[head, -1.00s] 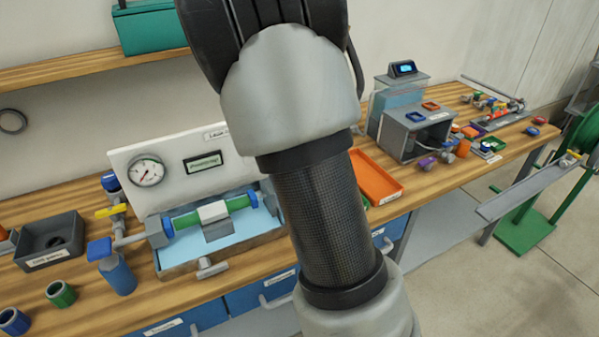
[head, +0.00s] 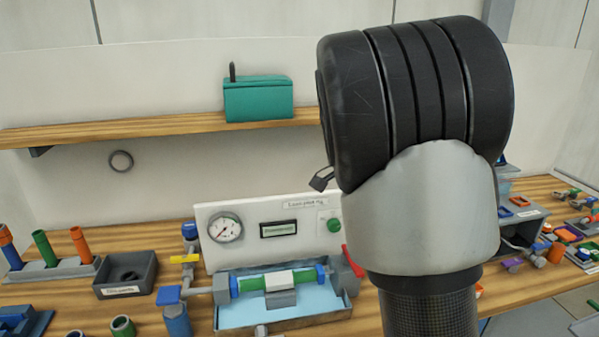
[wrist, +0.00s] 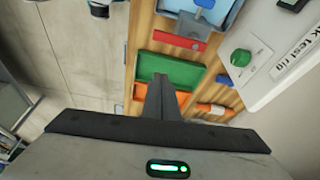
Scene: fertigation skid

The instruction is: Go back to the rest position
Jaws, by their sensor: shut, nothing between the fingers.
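My gripper (wrist: 162,98) shows in the wrist view with its fingers together and nothing between them. It points down over the bench, in front of a green tray (wrist: 160,68) and an orange tray (wrist: 195,75). In the head view my arm stands upright right of centre, with its black wrist part at the top. The fingers cannot be clearly made out there. The arm hides part of the bench and the right side of the leak test rig (head: 208,262).
The rig has a gauge (head: 226,228), a green knob (head: 334,225) and a blue basin (head: 262,312). A dark grey bin (head: 125,276) and a pipe rack (head: 50,270) stand left. A teal box (head: 258,100) is on the shelf (head: 160,127). Floor (wrist: 70,50) shows in the wrist view.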

